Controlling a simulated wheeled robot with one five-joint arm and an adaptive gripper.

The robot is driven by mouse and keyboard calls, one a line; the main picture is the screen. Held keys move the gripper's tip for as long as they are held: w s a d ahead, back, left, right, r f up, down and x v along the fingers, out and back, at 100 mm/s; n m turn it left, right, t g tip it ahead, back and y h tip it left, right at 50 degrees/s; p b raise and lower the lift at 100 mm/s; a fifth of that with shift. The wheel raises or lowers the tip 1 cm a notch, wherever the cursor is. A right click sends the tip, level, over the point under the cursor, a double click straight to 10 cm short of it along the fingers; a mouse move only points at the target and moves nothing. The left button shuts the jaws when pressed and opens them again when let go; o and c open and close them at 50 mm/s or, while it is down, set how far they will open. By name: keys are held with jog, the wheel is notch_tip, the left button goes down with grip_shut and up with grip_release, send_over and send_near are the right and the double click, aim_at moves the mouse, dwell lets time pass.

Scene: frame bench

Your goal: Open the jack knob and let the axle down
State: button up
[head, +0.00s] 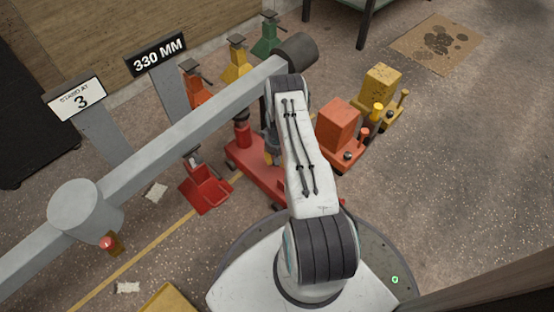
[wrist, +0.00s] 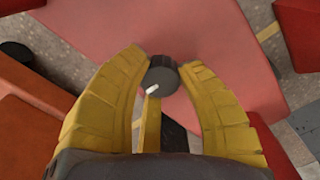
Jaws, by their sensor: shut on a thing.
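The grey axle (head: 185,135) runs diagonally across the head view, with a round hub (head: 82,207) at its near end and a dark end (head: 296,50) at its far end. The red jack (head: 250,165) stands on the floor under it, and its post (head: 242,132) rises to the beam. Whether the post touches the axle is unclear. In the wrist view, my gripper (wrist: 171,82) has its yellow fingers shut on the dark round knob (wrist: 162,78), which bears a white mark. The jack's red body (wrist: 215,40) lies beyond. My arm hides the knob in the head view.
Orange (head: 197,90), yellow (head: 236,65) and green (head: 267,38) stands are behind the axle. Orange (head: 338,125) and yellow (head: 381,88) blocks stand right of my arm. Signs read "STAND AT 3" (head: 76,98) and "330 MM" (head: 156,53).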

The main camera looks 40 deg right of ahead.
jog(key=o, duration=1.2)
jog(key=shift+r, duration=0.1)
notch_tip(320, 180, up, 12)
dwell(0.4)
